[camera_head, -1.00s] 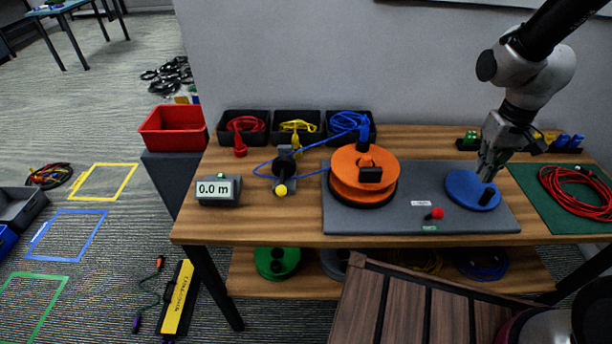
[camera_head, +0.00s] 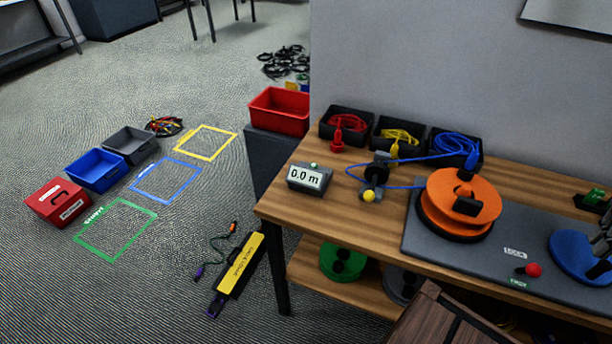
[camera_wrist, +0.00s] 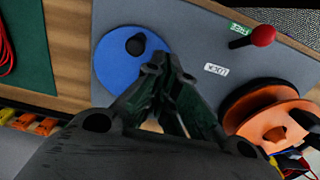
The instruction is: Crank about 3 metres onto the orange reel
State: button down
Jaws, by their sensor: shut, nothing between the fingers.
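The orange reel (camera_head: 461,202) stands on a grey base board (camera_head: 430,244) on the wooden bench; it also shows in the wrist view (camera_wrist: 277,122). A blue crank disc (camera_head: 570,258) with an upright black knob (camera_head: 598,269) lies right of it. In the wrist view the disc (camera_wrist: 118,70) and knob (camera_wrist: 136,44) are just beyond the fingers. My gripper (camera_wrist: 168,72) is shut and empty, apart from the knob. The length display (camera_head: 310,177) reads 0.0 m. A blue cable (camera_head: 407,187) runs from a black bin past the guide with the yellow knob (camera_head: 369,196) toward the reel.
A red-knobbed lever (camera_head: 532,270) stands on the board between reel and disc. Black bins with red (camera_head: 347,124), yellow (camera_head: 398,137) and blue cables (camera_head: 456,146) line the bench back. A green mat (camera_wrist: 18,50) lies beyond the board. A wooden slatted surface (camera_head: 440,318) is at the front.

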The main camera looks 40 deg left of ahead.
aim_at(572, 266)
jog(key=shift+f, duration=0.1)
dwell(0.5)
jog(key=shift+f, duration=2.85)
